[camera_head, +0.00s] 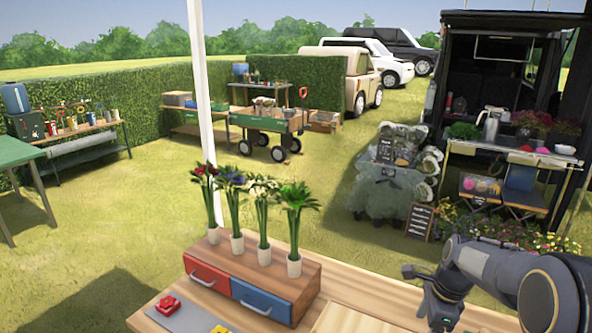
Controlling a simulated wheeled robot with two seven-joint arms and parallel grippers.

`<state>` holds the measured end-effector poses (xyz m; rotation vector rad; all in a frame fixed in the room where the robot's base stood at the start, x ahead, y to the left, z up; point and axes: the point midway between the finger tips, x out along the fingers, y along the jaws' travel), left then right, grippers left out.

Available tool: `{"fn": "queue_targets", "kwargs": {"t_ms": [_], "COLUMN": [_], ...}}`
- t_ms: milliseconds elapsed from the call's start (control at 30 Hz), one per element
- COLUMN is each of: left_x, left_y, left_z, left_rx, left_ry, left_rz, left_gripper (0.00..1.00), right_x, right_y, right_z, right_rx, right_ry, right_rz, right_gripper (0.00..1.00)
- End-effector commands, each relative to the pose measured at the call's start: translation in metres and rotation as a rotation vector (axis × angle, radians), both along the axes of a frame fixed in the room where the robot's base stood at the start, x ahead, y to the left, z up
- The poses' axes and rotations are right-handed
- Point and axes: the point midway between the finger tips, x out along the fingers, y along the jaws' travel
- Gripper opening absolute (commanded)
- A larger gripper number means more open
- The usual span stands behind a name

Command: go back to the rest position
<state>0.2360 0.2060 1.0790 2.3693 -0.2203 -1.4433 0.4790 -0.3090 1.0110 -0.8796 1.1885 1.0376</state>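My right arm comes in from the right edge over the wooden table (367,290). Its gripper (436,303) hangs at the lower right, pointing down near the bottom edge of the view. Its fingertips are not clear, so I cannot tell whether it is open or shut. I see nothing clearly held in it. My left gripper and arm are not in view.
A wooden drawer box with a red drawer (206,276) and a blue drawer (261,299) stands on the table, several flower bunches upright on top. A red object (168,304) and a yellow object (219,329) lie on a grey mat (190,319). A white pole (203,110) rises behind.

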Motion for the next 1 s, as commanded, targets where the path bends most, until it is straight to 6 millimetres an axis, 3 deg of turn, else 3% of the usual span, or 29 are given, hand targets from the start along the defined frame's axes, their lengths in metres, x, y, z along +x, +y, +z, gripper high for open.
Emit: {"fn": "queue_targets", "kwargs": {"t_ms": [133,300,433,600,800,1000], "left_x": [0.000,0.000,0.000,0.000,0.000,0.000], "left_y": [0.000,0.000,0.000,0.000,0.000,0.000], "left_z": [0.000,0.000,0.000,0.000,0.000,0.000], "left_rx": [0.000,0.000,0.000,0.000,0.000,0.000], "left_ry": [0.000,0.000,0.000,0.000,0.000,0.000], "left_rz": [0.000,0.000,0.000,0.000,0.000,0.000], "left_gripper": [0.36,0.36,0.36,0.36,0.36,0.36], "right_x": [-0.055,-0.119,-0.168,-0.218,-0.241,-0.244], "right_y": [0.020,0.049,0.071,0.093,0.102,0.104], "right_z": [0.037,0.070,0.083,0.080,0.069,0.068], "right_rx": [0.112,0.102,-0.003,-0.198,-0.337,-0.352], "right_ry": [-0.175,-0.417,-0.587,-0.711,-0.740,-0.741], "right_rz": [0.315,0.724,1.042,1.386,1.584,1.609], "right_gripper": [0.71,0.71,0.71,0.71,0.71,0.71]}}
